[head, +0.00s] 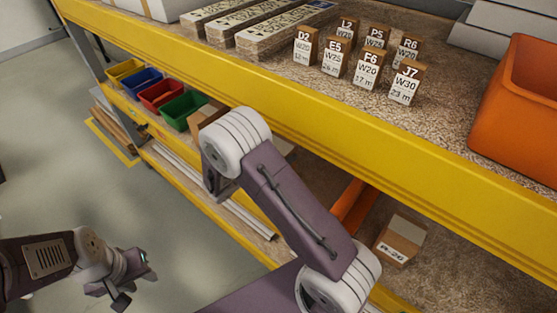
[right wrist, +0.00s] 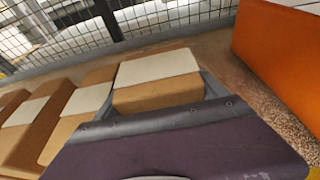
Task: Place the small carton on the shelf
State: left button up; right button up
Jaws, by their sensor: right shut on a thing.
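A small brown carton (right wrist: 158,95) with a pale band across its top is in the right wrist view, directly in front of my right gripper (right wrist: 165,105). My right gripper is shut on this carton. One grey finger shows along the carton's right side. In the head view my right arm reaches into the lower shelf level (head: 480,245), and the arm hides that gripper and the held carton. My left gripper (head: 136,280) is empty and open at the lower left of the head view, over the floor, away from the shelf.
More cartons (right wrist: 82,110) stand in a row left of the held one. An orange bin (right wrist: 285,60) is at the right, with bare shelf between. A labelled carton (head: 402,238) lies right of my arm. Yellow beams (head: 300,100) edge the shelves; small coloured bins (head: 160,95) sit left.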

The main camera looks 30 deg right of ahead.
notch_tip(320, 180, down, 4)
jog(key=shift+f, duration=0.1)
jog(key=o, duration=1.5)
